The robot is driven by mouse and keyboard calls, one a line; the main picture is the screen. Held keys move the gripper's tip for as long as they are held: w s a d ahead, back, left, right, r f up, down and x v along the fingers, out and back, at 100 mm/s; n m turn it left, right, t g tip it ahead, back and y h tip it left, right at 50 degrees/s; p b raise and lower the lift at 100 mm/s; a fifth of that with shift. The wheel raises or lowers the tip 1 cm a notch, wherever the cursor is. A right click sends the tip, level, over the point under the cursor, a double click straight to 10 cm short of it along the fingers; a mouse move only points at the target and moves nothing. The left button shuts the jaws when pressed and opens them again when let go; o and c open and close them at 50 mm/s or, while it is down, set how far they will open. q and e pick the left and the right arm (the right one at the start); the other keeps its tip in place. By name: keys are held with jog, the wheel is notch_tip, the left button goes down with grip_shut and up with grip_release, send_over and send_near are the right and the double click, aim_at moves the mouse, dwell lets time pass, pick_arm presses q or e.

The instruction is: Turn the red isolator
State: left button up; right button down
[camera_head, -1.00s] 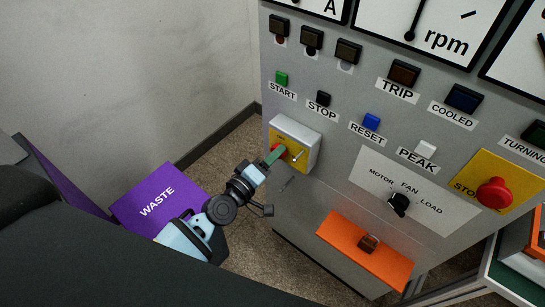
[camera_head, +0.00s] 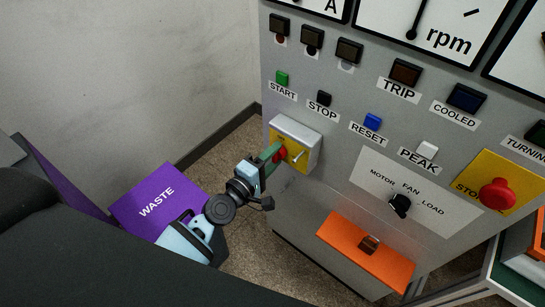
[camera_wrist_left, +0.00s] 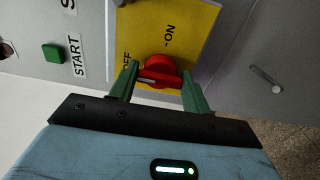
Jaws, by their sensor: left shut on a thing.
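The red isolator (camera_wrist_left: 158,72) is a round red knob on a yellow plate marked OFF and ON, on a pale box (camera_head: 309,137) at the left side of the grey panel. In the head view the knob (camera_head: 281,154) is partly hidden by my gripper. My left gripper (camera_head: 274,153) is at the knob. In the left wrist view its two green fingers (camera_wrist_left: 160,82) stand on either side of the knob, shut on it. The knob's pointer mark lies toward the OFF side. My right gripper is not in view.
The panel carries START (camera_head: 282,78), STOP, RESET (camera_head: 372,121) and PEAK buttons, a black rotary switch (camera_head: 400,205), a red stop button (camera_head: 497,194) and an orange plate (camera_head: 340,240). A purple WASTE bin (camera_head: 150,190) stands at the lower left.

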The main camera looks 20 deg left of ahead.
pick_arm(q)
jog(key=o, duration=0.7)
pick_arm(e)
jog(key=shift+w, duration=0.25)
pick_arm(q)
jog(key=shift+o, duration=0.2)
jog(key=v, duration=0.8)
jog(key=shift+b, duration=0.4)
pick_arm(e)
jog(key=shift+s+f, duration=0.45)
pick_arm(q)
jog(key=shift+w, duration=0.1)
jog(key=s+f+m+g+y+p, duration=0.1)
jog(key=s+f+m, duration=0.3)
jog(key=s, duration=0.5)
jog(key=s+a+f+m+g+y+p, duration=0.1)
jog(key=s+f+m+g+p, duration=0.2)
jog(key=s+m, duration=0.3)
jog(key=s+a+f+m+g+y+p, duration=0.1)
jog(key=s+f+m+g, duration=0.3)
jog(key=s, duration=0.9)
jog(key=shift+s+f+m+y+p, duration=0.25)
jog(key=shift+f+m+y+p, duration=0.4)
jog(key=shift+m, duration=0.45)
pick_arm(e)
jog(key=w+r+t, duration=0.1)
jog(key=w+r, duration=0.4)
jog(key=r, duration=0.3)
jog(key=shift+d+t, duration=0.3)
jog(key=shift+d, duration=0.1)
